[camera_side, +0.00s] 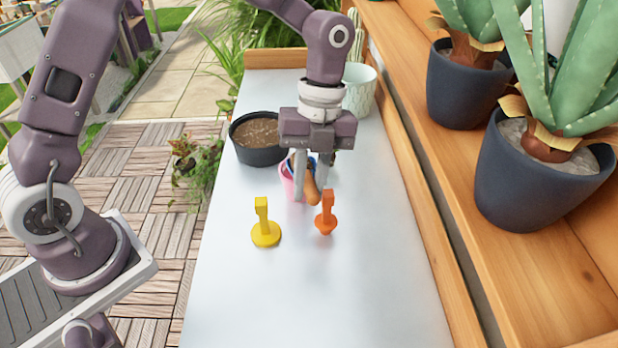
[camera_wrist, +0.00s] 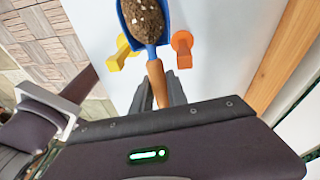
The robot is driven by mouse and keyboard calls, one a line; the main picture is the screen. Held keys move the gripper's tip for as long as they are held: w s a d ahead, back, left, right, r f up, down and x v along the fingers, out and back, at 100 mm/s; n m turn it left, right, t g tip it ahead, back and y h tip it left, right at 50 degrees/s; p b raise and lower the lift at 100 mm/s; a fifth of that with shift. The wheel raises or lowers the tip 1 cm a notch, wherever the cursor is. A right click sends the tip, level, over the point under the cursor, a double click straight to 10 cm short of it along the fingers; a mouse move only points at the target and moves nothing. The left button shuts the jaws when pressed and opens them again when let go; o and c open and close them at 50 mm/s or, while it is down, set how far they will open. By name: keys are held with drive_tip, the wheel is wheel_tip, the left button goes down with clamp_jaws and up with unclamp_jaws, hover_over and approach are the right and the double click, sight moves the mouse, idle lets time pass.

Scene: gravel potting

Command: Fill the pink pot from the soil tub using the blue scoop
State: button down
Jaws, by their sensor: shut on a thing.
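My gripper (camera_side: 311,190) is shut on the wooden handle of the blue scoop (camera_wrist: 124,22). In the wrist view the scoop's bowl holds a heap of brown soil (camera_wrist: 143,18) with white specks. In the side view the brown handle (camera_side: 308,184) slants down between the fingers, and the bowl is mostly hidden behind them. The pink pot (camera_side: 287,183) stands on the table just behind the gripper, partly covered by it; its inside is hidden. The scoop's bowl appears over or close to the pot. The dark soil tub (camera_side: 262,157), holding brown soil, stands behind and left.
A yellow stand (camera_side: 264,235) and an orange stand (camera_side: 326,222) stand in front of the gripper. A patterned pale pot (camera_side: 360,88) is at the back. Large potted plants line the wooden shelf (camera_side: 480,230) at right. The front of the white table (camera_side: 310,300) is clear.

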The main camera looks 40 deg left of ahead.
sight(307, 173)
drive_tip(key=shift+f, duration=0.25)
drive_tip(key=shift+w+a+r+g+h, duration=0.2)
drive_tip(key=shift+a+r+g+h, duration=0.15)
drive_tip(key=shift+r+h, duration=0.15)
drive_tip(key=shift+w+a+r+g+h, duration=0.25)
drive_tip(key=shift+r+g+h, duration=0.2)
drive_tip(key=shift+r, duration=0.15)
drive_tip(key=shift+w+a+r+g+h, duration=0.2)
drive_tip(key=shift+a+r+g+h, duration=0.1)
drive_tip(key=shift+r+h, duration=0.2)
drive_tip(key=shift+w+a+r+m+g+h, duration=0.15)
drive_tip(key=shift+w+a+r+g+h, duration=0.35)
drive_tip(key=shift+a+r+g+h, duration=0.2)
drive_tip(key=shift+w+a+r+m+g+h, duration=0.15)
drive_tip(key=shift+w+a+r+g+h, duration=0.4)
drive_tip(key=shift+r+h, duration=0.2)
drive_tip(key=shift+s, duration=0.1)
drive_tip(key=s+d+f+t+y, duration=0.2)
drive_tip(key=f+t+y, duration=0.1)
drive_tip(key=s+d+f+t+y, duration=0.1)
drive_tip(key=d+y, duration=0.1)
drive_tip(key=shift+d+f, duration=0.1)
drive_tip(key=shift+f, duration=0.3)
drive_tip(key=shift+s+f+t+y, duration=0.1)
drive_tip(key=shift+f+t+y, duration=0.15)
drive_tip(key=shift+t+y, duration=0.2)
drive_tip(key=shift+d+r, duration=0.1)
